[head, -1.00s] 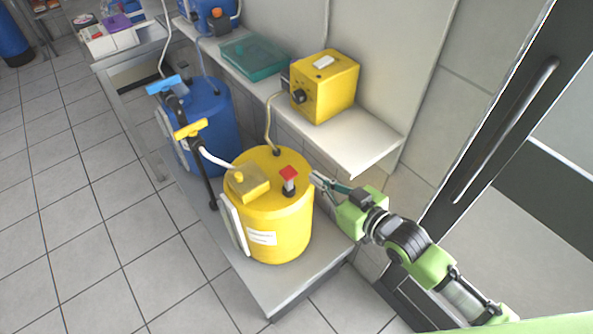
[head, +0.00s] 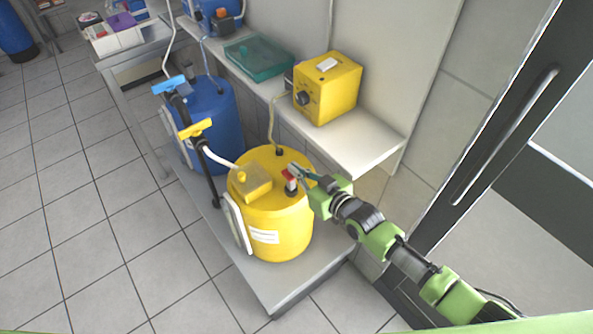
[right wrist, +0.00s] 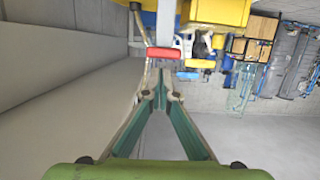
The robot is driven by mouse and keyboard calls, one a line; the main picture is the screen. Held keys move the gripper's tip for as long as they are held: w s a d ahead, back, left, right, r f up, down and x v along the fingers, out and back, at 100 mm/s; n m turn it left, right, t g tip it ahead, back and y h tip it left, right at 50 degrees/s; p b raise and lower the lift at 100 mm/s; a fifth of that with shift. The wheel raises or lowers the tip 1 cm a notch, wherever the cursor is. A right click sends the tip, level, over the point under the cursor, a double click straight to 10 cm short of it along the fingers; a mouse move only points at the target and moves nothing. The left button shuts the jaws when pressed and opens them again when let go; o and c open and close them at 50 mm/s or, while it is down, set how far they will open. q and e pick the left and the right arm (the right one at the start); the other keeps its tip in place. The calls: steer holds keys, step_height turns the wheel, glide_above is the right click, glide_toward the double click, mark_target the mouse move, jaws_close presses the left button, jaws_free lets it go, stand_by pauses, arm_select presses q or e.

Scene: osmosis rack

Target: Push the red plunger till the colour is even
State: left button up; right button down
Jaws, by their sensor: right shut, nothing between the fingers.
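The red plunger (head: 287,176) stands upright on a short dark stem on top of the yellow drum (head: 270,225). My right gripper (head: 294,168) is shut and empty. In the head view its fingertips overlap the red cap and hide part of it; I cannot tell whether they touch it. In the right wrist view the red cap (right wrist: 165,53) shows just beyond the closed fingertips (right wrist: 160,78), apart from them in the picture. My left gripper is not in view.
A yellow block (head: 250,182) with a white hose sits on the drum's lid. A yellow-handled pump (head: 196,129) and a blue drum (head: 210,115) stand to the left. A yellow control box (head: 328,88) and a teal case (head: 258,58) rest on the shelf (head: 365,142) behind.

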steer(key=shift+f, duration=0.55)
steer(key=shift+f, duration=0.1)
steer(key=b, duration=0.5)
glide_above(297, 197)
step_height(297, 197, down, 5)
steer(key=shift+f, duration=0.1)
steer(key=shift+p, duration=0.3)
